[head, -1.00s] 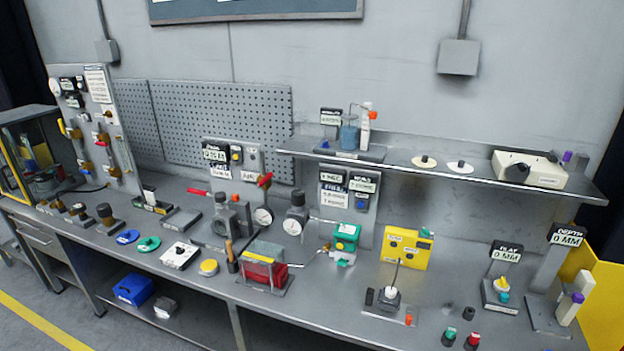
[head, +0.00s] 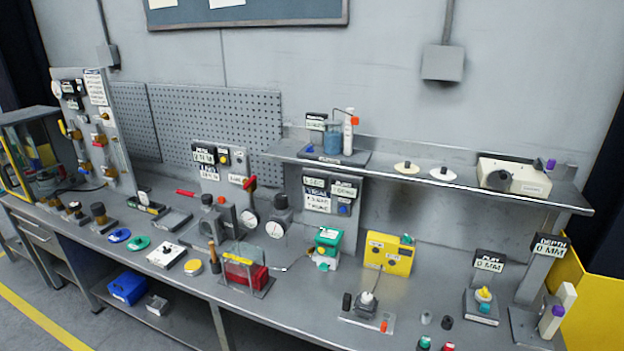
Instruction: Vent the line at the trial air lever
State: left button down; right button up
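A red lever (head: 250,183) stands raised at a slant on the small panel at the back middle of the bench, by the white AIR label (head: 238,179). A round gauge (head: 249,219) is just below it. A second red lever (head: 186,192) lies almost flat to the left, beside the grey valve body (head: 210,219). The panel has a PEAK display (head: 203,156), whose digits are too small to read surely. Neither of my grippers is in the head view, and nothing visible touches either lever.
A red block in a clear-fronted fixture (head: 245,272) stands in front of the gauges. A green-topped box (head: 327,242) and a yellow box (head: 389,254) are to its right. A shelf (head: 400,178) overhangs the right side.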

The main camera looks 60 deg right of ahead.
aim_at(244, 188)
jog(key=z, duration=1.7)
